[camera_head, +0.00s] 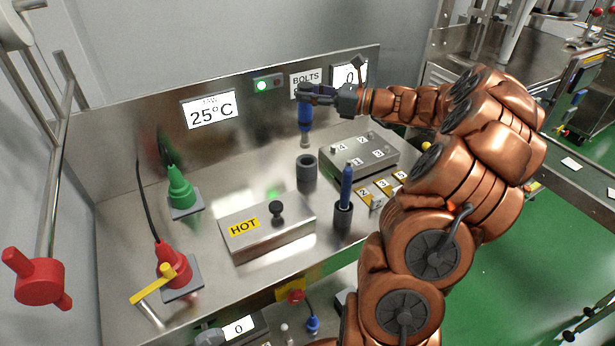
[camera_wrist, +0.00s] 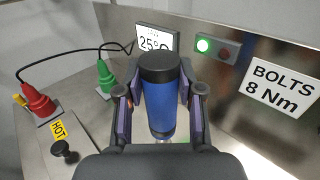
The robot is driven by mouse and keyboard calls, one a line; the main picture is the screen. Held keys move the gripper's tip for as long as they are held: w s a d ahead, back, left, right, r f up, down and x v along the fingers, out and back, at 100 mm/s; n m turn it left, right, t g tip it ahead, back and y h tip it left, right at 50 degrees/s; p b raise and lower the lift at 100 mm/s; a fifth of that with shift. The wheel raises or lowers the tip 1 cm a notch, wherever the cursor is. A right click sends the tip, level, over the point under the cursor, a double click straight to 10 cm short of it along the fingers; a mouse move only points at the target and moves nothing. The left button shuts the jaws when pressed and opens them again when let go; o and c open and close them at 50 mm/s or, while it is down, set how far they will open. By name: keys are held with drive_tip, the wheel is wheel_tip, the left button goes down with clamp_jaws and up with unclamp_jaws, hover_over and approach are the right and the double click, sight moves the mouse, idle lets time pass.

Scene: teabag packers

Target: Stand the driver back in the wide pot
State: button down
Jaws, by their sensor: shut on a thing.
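The driver (camera_head: 305,119) has a thick blue handle with a black cap and a pale lower end. My gripper (camera_head: 306,94) is shut around its upper part and holds it upright. In the wrist view the driver (camera_wrist: 159,100) stands between the two fingers of my gripper (camera_wrist: 160,92). The wide pot (camera_head: 307,174) is a dark grey open cylinder on the steel bench. The driver's lower end appears just above the pot's rim in the head view, with a small gap. The pot is hidden in the wrist view.
A narrower pot (camera_head: 343,217) holds a slim blue tool. A numbered grey block (camera_head: 335,165) stands to the right, and a HOT box (camera_head: 268,238) at front left. Green (camera_head: 180,190) and red (camera_head: 172,268) corded cones stand at left. The steel back panel is close behind.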

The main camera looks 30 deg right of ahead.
sight(310, 130)
drive_tip(key=shift+s+f+p, duration=0.1)
drive_tip(key=shift+f+p, duration=0.25)
drive_tip(key=shift+f, duration=4.85)
drive_tip(key=c, duration=0.7)
unclamp_jaws()
